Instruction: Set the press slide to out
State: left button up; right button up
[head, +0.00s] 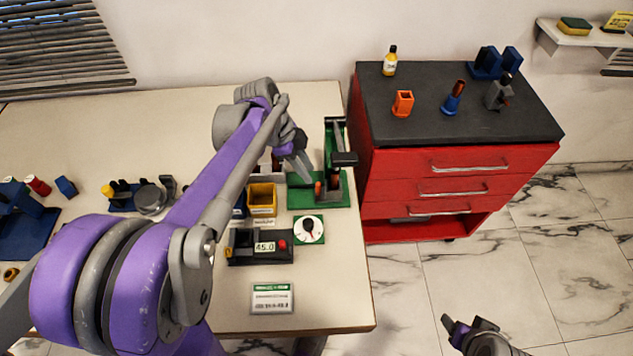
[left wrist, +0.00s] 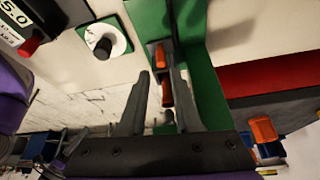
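The green press (head: 332,150) stands near the right end of the table, with an upright column, a dark head and a green base plate. Low on it are small orange parts (head: 318,188); which one belongs to the slide is hard to tell. My left gripper (head: 307,178) reaches down from the left, close beside these parts. In the left wrist view its two fingers are apart, with an orange part (left wrist: 167,90) showing in the gap and another orange piece (left wrist: 160,54) just past the tips. I cannot tell whether they touch. My right gripper (head: 467,326) is at the bottom edge, away from the table.
A dial plate (head: 309,229), a 45.0 readout box (head: 260,247), a yellow bin (head: 262,199) and a label card (head: 271,297) lie near the press. A red drawer cabinet (head: 450,170) stands close on the right. Bare table lies behind my left arm.

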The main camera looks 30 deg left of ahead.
aim_at(317, 184)
pick_arm(q)
jog(key=x, duration=0.6)
jog(key=shift+f+b, duration=0.15)
jog(key=shift+b, duration=0.2)
jog(key=shift+c, duration=0.4)
grip_shut()
dwell(0.7)
